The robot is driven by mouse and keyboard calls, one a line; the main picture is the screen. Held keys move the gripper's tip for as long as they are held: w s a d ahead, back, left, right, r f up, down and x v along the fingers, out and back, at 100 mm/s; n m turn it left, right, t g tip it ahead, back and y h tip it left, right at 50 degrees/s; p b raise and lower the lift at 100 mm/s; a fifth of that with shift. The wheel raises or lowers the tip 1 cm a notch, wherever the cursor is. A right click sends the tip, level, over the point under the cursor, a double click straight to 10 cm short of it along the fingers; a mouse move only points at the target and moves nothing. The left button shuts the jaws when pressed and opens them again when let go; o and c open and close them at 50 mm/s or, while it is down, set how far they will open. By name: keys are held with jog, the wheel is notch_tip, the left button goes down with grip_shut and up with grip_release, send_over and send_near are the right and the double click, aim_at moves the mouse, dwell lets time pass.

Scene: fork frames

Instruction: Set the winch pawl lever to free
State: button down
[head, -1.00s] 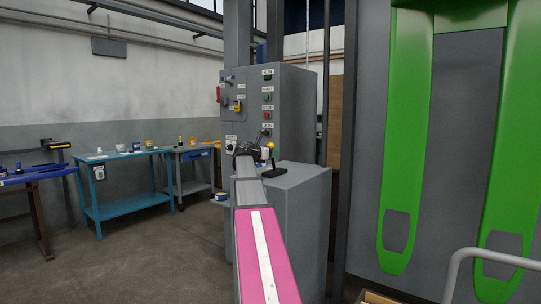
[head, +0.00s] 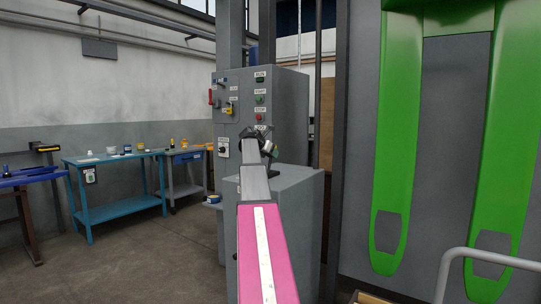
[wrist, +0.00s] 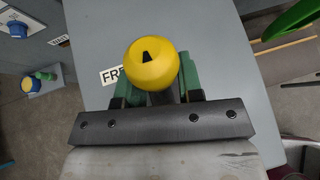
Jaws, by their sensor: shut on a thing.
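The pawl lever's round yellow knob (wrist: 150,65), with a black mark on top, fills the middle of the wrist view. My gripper (wrist: 160,88) has its green-padded fingers on both sides of the lever just below the knob, shut on it. A white label reading "FRE" (wrist: 110,75) lies on the grey top to the left of the knob, its end hidden behind the knob. In the head view my gripper (head: 270,150) is above the grey pedestal (head: 290,225), and the knob is hidden there behind my arm.
A grey control cabinet (head: 283,90) with buttons and switches stands behind the pedestal. A blue workbench (head: 115,175) and a grey one stand at the left wall. The floor at left is clear.

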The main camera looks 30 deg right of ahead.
jog(key=shift+w+d+r, duration=0.1)
jog(key=shift+w+d, duration=0.05)
jog(key=c, duration=0.8)
grip_release()
jog(key=v, duration=1)
jog(key=shift+a+r, duration=0.1)
jog(key=shift+a, duration=0.35)
